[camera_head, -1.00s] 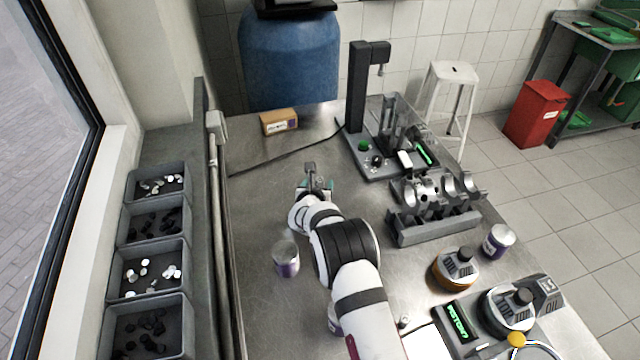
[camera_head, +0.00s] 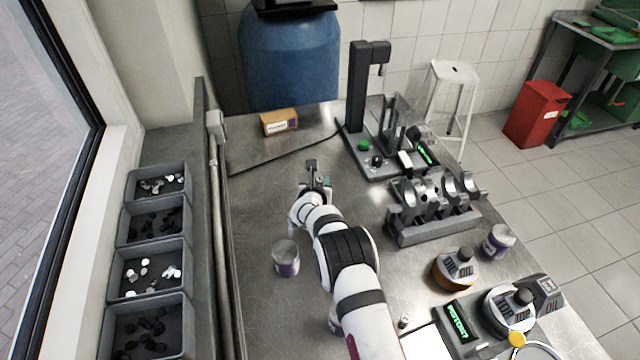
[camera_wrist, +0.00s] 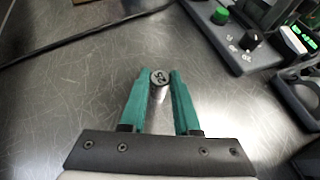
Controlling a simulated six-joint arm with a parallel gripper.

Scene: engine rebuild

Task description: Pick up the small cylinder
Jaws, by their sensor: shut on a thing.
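The small cylinder (camera_wrist: 159,78) is a short metal pin with a dark, marked end face. In the wrist view it stands between the green fingers of my gripper (camera_wrist: 157,84), which is shut on it near the fingertips. In the head view my gripper (camera_head: 318,184) is over the bare middle of the metal table (camera_head: 255,190), and my wrist hides most of the cylinder there. I cannot tell whether the cylinder is clear of the table.
A press stand with a control base (camera_head: 385,165) is at the back right. A grey rack of metal bearing shells (camera_head: 432,225) is to the right. A purple-banded can (camera_head: 286,258) stands left of my arm. A cardboard box (camera_head: 279,122) sits at the back.

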